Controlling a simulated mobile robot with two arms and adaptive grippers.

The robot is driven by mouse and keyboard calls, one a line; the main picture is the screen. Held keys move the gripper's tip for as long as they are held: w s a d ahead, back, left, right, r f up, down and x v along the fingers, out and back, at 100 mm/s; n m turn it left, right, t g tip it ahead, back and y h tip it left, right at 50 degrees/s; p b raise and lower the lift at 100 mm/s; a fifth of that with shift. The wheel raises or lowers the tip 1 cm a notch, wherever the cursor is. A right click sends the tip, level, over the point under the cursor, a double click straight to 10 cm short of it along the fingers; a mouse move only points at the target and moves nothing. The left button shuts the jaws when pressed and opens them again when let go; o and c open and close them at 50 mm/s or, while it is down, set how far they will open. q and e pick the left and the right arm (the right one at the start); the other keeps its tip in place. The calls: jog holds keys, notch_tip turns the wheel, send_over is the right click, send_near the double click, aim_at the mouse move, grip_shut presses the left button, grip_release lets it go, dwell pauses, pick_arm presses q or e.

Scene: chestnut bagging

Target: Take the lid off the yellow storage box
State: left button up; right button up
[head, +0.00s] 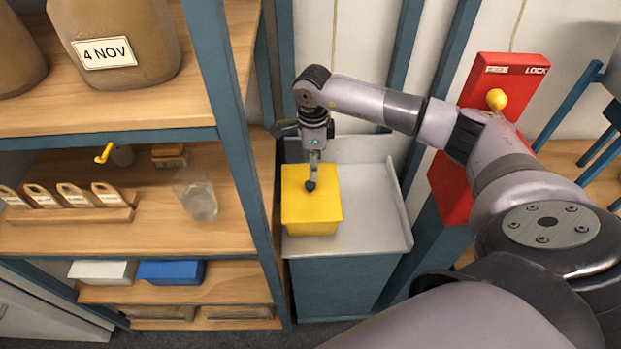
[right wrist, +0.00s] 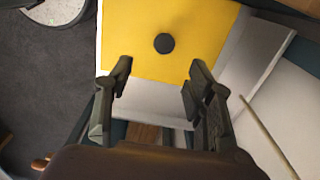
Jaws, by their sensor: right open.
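The yellow storage box (head: 310,222) stands on a grey tray-like stand top, with its yellow lid (head: 296,205) on. A small dark round knob (right wrist: 164,43) sits on the lid. My right gripper (head: 313,170) points down over the lid, close to the knob in the head view. In the right wrist view the right gripper (right wrist: 160,66) is open and empty, its two fingers spread apart. The knob shows just beyond the fingertips, roughly centred between them. I cannot tell the exact height of the fingertips above the lid. My left gripper is not in view.
The grey stand (head: 378,210) has raised edges and bare room right of the box. A wooden shelf unit (head: 235,150) with blue posts is close on the left, holding a glass jar (head: 197,196). A red lock panel (head: 458,190) with a yellow knob stands on the right.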

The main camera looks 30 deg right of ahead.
aim_at(310, 184)
jog(key=f, duration=0.2)
jog(key=f+b, duration=0.1)
jog(key=f, duration=0.1)
jog(key=shift+w, duration=0.3)
jog(key=shift+w+f, duration=0.1)
jog(key=shift+f, duration=0.25)
jog(key=shift+f+b, duration=0.15)
jog(key=shift+b, duration=0.2)
notch_tip(310, 184, down, 5)
jog(key=b, duration=0.2)
jog(key=shift+a+b, duration=0.1)
jog(key=shift+b, duration=0.2)
jog(key=shift+c, duration=0.6)
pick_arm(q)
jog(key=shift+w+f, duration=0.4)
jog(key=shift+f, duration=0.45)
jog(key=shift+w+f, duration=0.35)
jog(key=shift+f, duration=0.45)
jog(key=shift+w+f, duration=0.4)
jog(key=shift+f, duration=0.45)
pick_arm(e)
grip_shut()
